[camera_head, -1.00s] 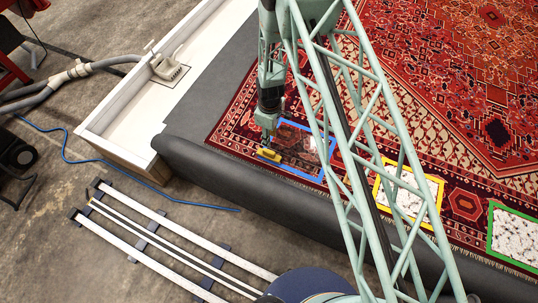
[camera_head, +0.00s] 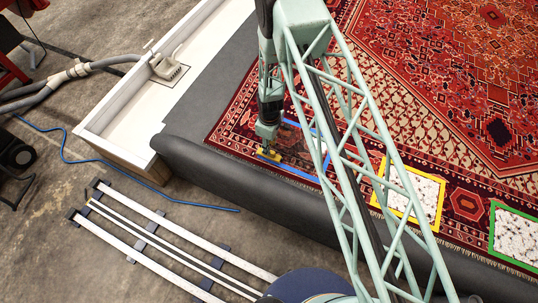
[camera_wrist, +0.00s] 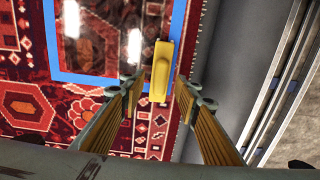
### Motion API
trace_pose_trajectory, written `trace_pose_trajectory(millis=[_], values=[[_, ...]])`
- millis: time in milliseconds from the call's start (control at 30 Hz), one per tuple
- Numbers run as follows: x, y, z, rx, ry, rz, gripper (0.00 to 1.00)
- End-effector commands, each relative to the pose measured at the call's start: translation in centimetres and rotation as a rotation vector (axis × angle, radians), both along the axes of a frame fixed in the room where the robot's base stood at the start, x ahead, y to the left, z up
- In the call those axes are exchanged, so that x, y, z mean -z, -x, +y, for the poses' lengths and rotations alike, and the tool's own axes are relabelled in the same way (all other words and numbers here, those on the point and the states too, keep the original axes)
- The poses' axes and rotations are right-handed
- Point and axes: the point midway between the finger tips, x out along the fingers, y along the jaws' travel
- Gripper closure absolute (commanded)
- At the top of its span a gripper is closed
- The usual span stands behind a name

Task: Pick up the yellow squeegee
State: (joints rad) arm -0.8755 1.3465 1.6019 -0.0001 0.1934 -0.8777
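The yellow squeegee (camera_head: 269,155) lies on the red patterned rug at the lower left corner of the blue frame (camera_head: 297,174). In the wrist view my gripper (camera_wrist: 158,88) is open, with one finger on each side of the handle's near end. Gaps show between handle and fingers.
A dark grey roll (camera_head: 250,192) runs along the rug's near edge. A yellow-framed white patch (camera_head: 412,193) and a green-framed white patch (camera_head: 515,237) lie to the right on the rug. A white trough (camera_head: 150,95) stands at left, with floor rails (camera_head: 170,240) below.

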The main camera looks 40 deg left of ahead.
Motion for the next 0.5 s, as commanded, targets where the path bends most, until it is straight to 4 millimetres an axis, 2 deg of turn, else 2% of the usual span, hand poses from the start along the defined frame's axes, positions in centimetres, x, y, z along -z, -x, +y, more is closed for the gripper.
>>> trace_pose_trajectory(millis=[500], values=[[0.50,0.03,0.00,0.000,0.000,0.000,0.70]])
